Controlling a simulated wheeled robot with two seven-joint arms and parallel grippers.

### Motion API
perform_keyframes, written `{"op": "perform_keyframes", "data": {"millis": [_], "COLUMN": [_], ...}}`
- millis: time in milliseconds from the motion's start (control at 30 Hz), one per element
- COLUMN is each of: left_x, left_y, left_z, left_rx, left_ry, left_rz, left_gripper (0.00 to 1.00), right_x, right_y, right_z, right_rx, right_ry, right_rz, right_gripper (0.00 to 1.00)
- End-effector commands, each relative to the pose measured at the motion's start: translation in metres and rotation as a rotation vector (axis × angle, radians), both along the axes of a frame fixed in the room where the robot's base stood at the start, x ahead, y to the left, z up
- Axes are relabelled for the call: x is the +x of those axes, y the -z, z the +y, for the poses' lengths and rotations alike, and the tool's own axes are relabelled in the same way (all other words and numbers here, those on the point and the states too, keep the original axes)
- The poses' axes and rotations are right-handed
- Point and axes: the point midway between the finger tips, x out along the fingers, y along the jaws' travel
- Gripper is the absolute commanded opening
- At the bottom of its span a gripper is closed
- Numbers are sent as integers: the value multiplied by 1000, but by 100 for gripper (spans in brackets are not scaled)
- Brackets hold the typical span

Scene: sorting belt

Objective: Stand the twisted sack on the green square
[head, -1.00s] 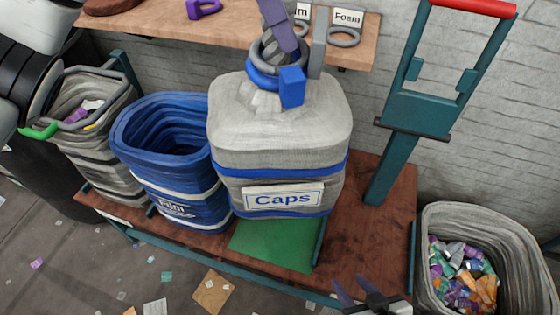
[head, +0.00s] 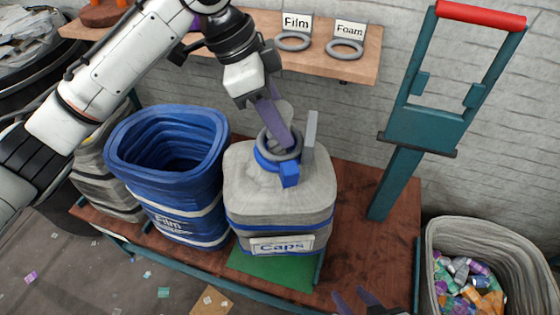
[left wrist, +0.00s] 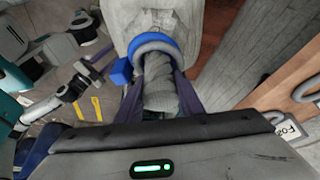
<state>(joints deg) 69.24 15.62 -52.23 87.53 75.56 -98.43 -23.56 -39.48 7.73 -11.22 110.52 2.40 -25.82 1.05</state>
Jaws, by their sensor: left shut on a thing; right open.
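The twisted sack (head: 280,195) is grey with blue bands and a Caps label, and looks upright. Its twisted neck carries a blue ring and a grey ring. My left gripper (head: 280,132) is shut on the neck; in the left wrist view the fingers (left wrist: 160,95) flank the twisted neck (left wrist: 158,75). The green square (head: 285,268) shows under and in front of the sack on the brown platform. The sack's base covers much of it; I cannot tell whether the base touches it. My right gripper (head: 358,300) is open at the bottom edge, partly cut off.
A blue Film sack (head: 165,215) stands open close left of the Caps sack. A teal cart handle (head: 420,130) rises at the right. An open grey sack (head: 440,235) of caps stands far right. A shelf (head: 365,62) with Film and Foam rings runs behind.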

Motion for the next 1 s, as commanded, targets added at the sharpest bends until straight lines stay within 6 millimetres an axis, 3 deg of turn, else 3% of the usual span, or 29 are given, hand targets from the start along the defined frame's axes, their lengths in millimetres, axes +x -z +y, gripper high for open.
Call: {"op": "perform_keyframes", "data": {"millis": [100,300,567,800,1000], "left_x": [0,0,1,1,1], "left_y": [26,57,72,103,108], "left_z": [0,-1,-1,0,-1], "left_rx": [-5,-6,-6,-4,-6], "left_ry": [0,1,0,-2,0], "left_rz": [-1,-4,-4,-2,-6], "left_gripper": [0,0,0,0,0], "right_x": [1,2,3,3,3], "right_y": [0,0,0,2,2], "right_z": [1,1,2,2,2], "right_rx": [1,2,2,2,2], "right_ry": [-1,-2,-2,-2,-3], "right_rz": [-3,-5,-7,-5,-4], "right_gripper": [40,40,40,40,40]}}
